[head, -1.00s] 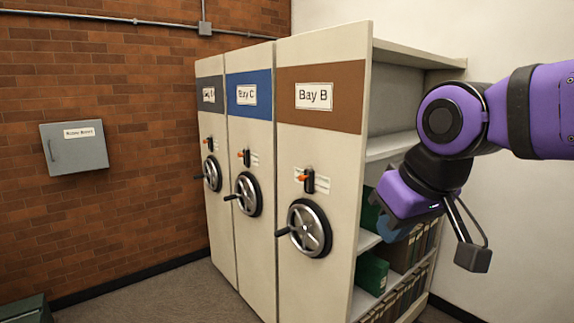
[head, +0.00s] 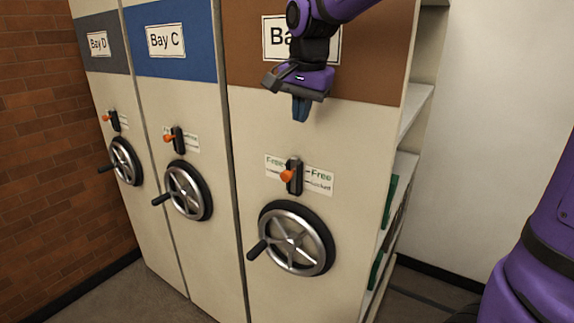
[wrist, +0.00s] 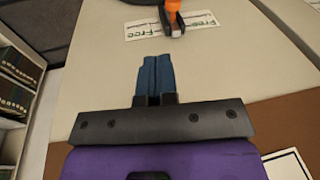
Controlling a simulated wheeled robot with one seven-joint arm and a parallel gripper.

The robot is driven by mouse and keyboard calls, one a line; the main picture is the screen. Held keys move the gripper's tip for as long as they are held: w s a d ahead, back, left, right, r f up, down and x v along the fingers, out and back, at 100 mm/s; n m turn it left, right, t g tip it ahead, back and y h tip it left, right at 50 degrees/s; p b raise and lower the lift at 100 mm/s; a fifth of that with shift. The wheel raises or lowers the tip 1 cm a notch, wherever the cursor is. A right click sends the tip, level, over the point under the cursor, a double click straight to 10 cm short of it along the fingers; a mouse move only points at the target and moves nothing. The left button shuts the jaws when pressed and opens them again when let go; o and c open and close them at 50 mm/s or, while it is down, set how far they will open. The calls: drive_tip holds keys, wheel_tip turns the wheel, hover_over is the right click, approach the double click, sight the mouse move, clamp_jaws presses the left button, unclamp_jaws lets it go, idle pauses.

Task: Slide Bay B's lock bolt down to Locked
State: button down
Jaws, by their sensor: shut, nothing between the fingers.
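Bay B's lock bolt (head: 287,176) has an orange knob on a black vertical slide, on the cream panel above the handwheel. Labels beside it read Free above and Locked below; the knob sits near mid-slide, and I cannot tell its exact level. The bolt also shows at the top of the wrist view (wrist: 173,8). My gripper (head: 301,116) is above the bolt, in front of the panel's upper part, pointing down. Its blue fingers (wrist: 155,76) are together and empty, apart from the bolt. My arm hides part of the Bay B sign (head: 275,38).
Bay B's handwheel (head: 297,238) with a black crank handle is below the bolt. Bay C (head: 187,190) and Bay D (head: 126,161), each with a bolt and wheel, stand to the left. Open shelves (head: 398,190) are on the right side. The space in front of the panel looks clear.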

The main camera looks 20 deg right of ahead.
sight(287, 176)
drive_tip(key=shift+m, duration=0.6)
drive_tip(key=x, duration=0.5)
drive_tip(key=w+x, duration=0.1)
drive_tip(key=x, duration=0.4)
drive_tip(key=w+a+x, duration=0.1)
drive_tip(key=x, duration=0.4)
drive_tip(key=shift+w+r, duration=0.1)
drive_tip(key=shift+w, duration=0.2)
drive_tip(key=x, duration=0.3)
drive_tip(key=shift+s+f, duration=0.45)
drive_tip(key=shift+f, duration=0.05)
